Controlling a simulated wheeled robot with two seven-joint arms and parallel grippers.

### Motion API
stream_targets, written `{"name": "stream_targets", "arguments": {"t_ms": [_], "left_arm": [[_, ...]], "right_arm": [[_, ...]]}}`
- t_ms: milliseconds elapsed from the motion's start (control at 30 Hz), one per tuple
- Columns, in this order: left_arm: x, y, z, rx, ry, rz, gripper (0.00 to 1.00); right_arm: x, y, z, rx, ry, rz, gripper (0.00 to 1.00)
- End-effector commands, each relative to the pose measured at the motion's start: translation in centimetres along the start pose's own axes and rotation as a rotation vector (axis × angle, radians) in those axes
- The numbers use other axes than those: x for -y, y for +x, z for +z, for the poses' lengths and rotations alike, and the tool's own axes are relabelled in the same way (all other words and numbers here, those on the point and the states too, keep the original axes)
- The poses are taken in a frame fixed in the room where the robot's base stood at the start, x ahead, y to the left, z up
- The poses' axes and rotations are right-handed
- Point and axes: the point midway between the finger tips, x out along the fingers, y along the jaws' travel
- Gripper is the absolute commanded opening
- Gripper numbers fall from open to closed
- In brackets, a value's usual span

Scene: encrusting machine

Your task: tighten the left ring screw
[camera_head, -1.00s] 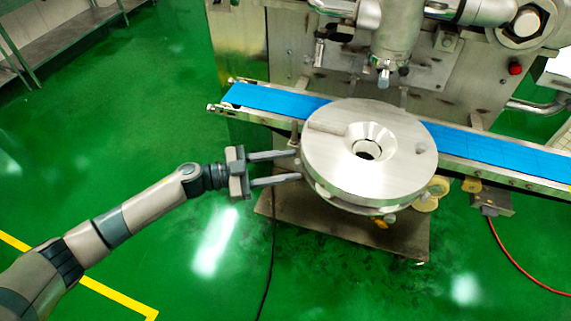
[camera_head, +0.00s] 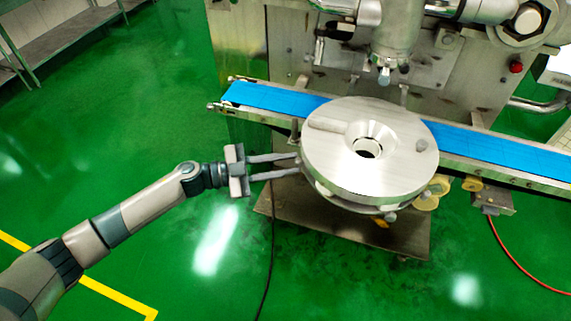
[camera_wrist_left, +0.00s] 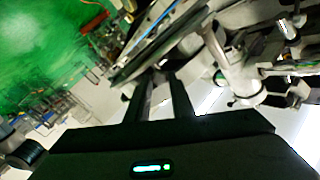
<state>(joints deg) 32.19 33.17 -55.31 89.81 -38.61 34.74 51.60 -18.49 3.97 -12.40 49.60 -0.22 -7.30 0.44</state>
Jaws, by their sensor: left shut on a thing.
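A round silver metal disc (camera_head: 345,178) with a funnel-shaped centre hole sits at the front of the machine. My left gripper (camera_head: 299,166) reaches in from the left, with its fingertips at the disc's left edge. Its fingers are drawn in on something small there, in the place of the left ring screw. The screw itself is hidden by the fingertips and the rim. In the left wrist view the two dark fingers (camera_wrist_left: 160,80) run up to the ring edge, and the part between the tips is too dark to make out. My right gripper is not in view.
A blue conveyor belt (camera_head: 270,98) passes behind the disc. A metal nozzle (camera_head: 384,75) hangs above it. A small post (camera_head: 295,130) stands near my fingertips. A base plate (camera_head: 410,235) lies below.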

Motion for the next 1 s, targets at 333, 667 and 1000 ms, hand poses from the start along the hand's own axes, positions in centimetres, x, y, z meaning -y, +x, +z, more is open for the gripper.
{"name": "stream_targets", "arguments": {"t_ms": [333,667,1000], "left_arm": [[-0.2,0.0,0.2,-0.001,0.313,0.000,0.00],[-0.3,0.0,0.3,-0.001,0.626,0.000,0.00],[-0.4,0.0,0.4,0.000,0.951,0.001,0.00]], "right_arm": [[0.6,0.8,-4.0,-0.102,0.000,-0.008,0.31],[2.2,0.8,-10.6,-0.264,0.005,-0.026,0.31],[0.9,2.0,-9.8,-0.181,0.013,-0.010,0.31]]}}
